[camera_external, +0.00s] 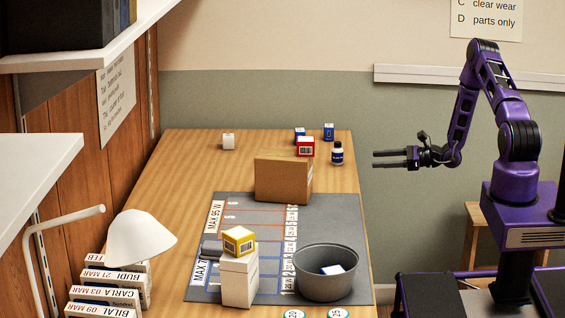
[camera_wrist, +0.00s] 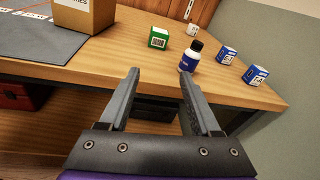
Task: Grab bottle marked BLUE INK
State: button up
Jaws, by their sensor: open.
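A small dark blue bottle with a black cap and a pale label band (camera_external: 337,154) stands upright near the right edge of the table's far part. It also shows in the wrist view (camera_wrist: 190,60), beyond my fingertips and nearer the right one. Its label is too small to read. My gripper (camera_external: 374,159) is open and empty, held level to the right of the bottle, outside the table edge. In the wrist view my gripper (camera_wrist: 158,70) has its fingers wide apart, with a gap between them and the bottle.
A red-faced box (camera_external: 305,147) stands left of the bottle; the wrist view shows a green box (camera_wrist: 159,38) beside it. Two blue boxes (camera_wrist: 227,53) (camera_wrist: 255,75) stand right of it there. A white box (camera_external: 228,142) is farther left; a cardboard box (camera_external: 283,180) is nearer the camera.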

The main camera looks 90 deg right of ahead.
jog(key=s+d+r+m+h, duration=0.2)
jog(key=s+d+m+h, duration=0.1)
jog(key=d+m, duration=0.1)
send_near(338, 142)
jog(key=shift+t, duration=0.4)
jog(key=w, duration=0.1)
jog(key=w+d, duration=0.1)
jog(key=w, duration=0.1)
jog(key=w+d+f, duration=0.1)
jog(key=shift+w, duration=0.25)
jog(key=shift+b+x, duration=0.3)
jog(key=shift+x, duration=2.35)
jog(key=shift+a+f, duration=0.2)
jog(key=shift+a, duration=0.05)
grip_shut()
